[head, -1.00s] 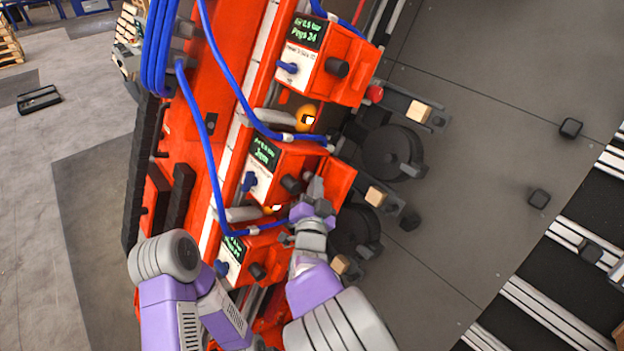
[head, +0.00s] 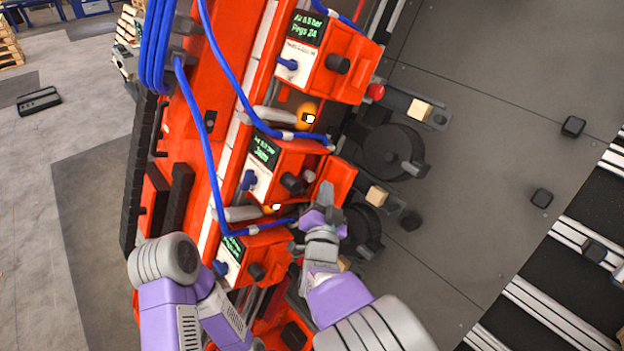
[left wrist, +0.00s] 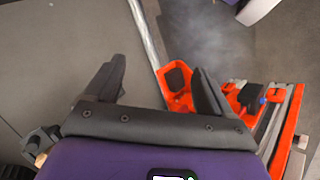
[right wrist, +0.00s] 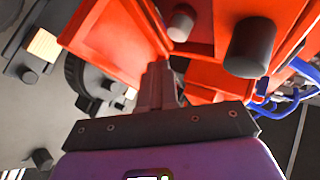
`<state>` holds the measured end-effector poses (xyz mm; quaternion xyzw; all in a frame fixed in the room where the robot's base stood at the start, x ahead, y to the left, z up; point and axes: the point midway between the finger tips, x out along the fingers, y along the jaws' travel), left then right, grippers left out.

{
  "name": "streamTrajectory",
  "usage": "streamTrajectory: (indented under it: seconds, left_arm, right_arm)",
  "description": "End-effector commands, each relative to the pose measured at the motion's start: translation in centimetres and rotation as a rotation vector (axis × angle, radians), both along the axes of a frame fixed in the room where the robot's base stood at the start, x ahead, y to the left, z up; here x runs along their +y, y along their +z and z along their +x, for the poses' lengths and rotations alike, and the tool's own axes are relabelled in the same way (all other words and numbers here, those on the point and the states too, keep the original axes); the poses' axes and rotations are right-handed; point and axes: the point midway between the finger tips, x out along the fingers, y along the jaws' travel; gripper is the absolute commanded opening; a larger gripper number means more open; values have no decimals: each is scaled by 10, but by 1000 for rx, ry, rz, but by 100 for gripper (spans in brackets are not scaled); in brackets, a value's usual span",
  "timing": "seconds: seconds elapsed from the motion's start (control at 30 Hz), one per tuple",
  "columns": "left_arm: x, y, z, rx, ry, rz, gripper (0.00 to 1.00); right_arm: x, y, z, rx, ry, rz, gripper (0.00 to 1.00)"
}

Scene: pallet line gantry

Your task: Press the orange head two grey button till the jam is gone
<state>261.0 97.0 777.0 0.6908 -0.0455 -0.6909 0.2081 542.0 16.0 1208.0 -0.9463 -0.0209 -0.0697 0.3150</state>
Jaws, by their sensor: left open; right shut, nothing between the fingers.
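Orange head two seems to be the middle one (head: 285,165); its small screen (head: 264,151) has green text that looks like a jam message. A dark round knob (head: 292,184) sticks out of its side. A small grey button (right wrist: 182,22) shows in the right wrist view above my fingertips, beside a larger dark cylinder (right wrist: 252,47). My left gripper (left wrist: 155,88) is open and empty in the left wrist view.
Another orange head (head: 338,65) stands above and a lower one (head: 255,258) below. Blue hoses (head: 210,120) loop across the heads. Black discs (head: 392,152) and wooden blocks (head: 377,195) lie right of them.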

Motion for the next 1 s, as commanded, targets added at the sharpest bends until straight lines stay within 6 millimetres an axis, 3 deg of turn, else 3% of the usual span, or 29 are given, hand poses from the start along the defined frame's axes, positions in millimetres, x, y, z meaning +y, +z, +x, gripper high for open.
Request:
streamTrajectory:
  seconds: [0.33, 1.0]
  left_arm:
    - [0, -8, 0, 0, 0, 0, 83]
    - [0, -8, 0, 0, 0, 0, 83]
  right_arm:
    - [-22, -1, -22, 1, 0, 1, 0]
    - [-24, -1, -24, 1, 1, 0, 0]
